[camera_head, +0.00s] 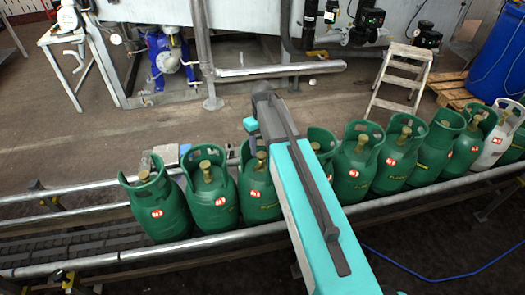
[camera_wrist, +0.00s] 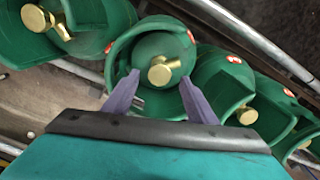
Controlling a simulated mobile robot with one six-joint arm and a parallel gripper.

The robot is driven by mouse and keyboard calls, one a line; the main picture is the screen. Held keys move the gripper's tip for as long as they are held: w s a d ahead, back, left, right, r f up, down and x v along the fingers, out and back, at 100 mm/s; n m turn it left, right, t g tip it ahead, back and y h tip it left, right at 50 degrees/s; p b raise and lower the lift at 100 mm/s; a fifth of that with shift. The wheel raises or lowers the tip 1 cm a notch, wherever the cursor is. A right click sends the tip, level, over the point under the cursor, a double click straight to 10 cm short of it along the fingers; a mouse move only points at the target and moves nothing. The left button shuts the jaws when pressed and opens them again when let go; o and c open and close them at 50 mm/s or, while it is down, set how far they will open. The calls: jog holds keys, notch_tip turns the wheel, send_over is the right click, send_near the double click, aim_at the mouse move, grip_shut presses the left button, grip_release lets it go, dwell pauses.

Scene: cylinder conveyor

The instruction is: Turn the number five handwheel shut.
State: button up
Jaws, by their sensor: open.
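Green gas cylinders (camera_head: 212,208) stand upright in a row on the conveyor, each with an open collar around a brass valve (camera_head: 205,171). I cannot read any numbers that single out the number five handwheel, and my arm hides part of the row. In the wrist view my gripper (camera_wrist: 160,80) is open and empty. Its two purple fingers point at one green cylinder (camera_wrist: 128,58), with its brass valve (camera_wrist: 163,71) between the fingertips in the picture. I cannot tell how high they are above it. The head view does not show the fingers clearly.
Metal guide rails (camera_head: 110,259) run along the conveyor. A white cylinder (camera_head: 492,146) stands towards the right end. A step stool (camera_head: 402,78), a blue drum (camera_head: 497,62) and a blue pump (camera_head: 166,58) stand behind. Neighbouring collars (camera_wrist: 222,86) sit close to my fingers.

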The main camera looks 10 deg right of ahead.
aim_at(262, 155)
jog(key=shift+f+p, duration=0.3)
jog(key=shift+f, duration=1.4)
jog(key=c, duration=1.1)
jog(key=shift+o, duration=0.2)
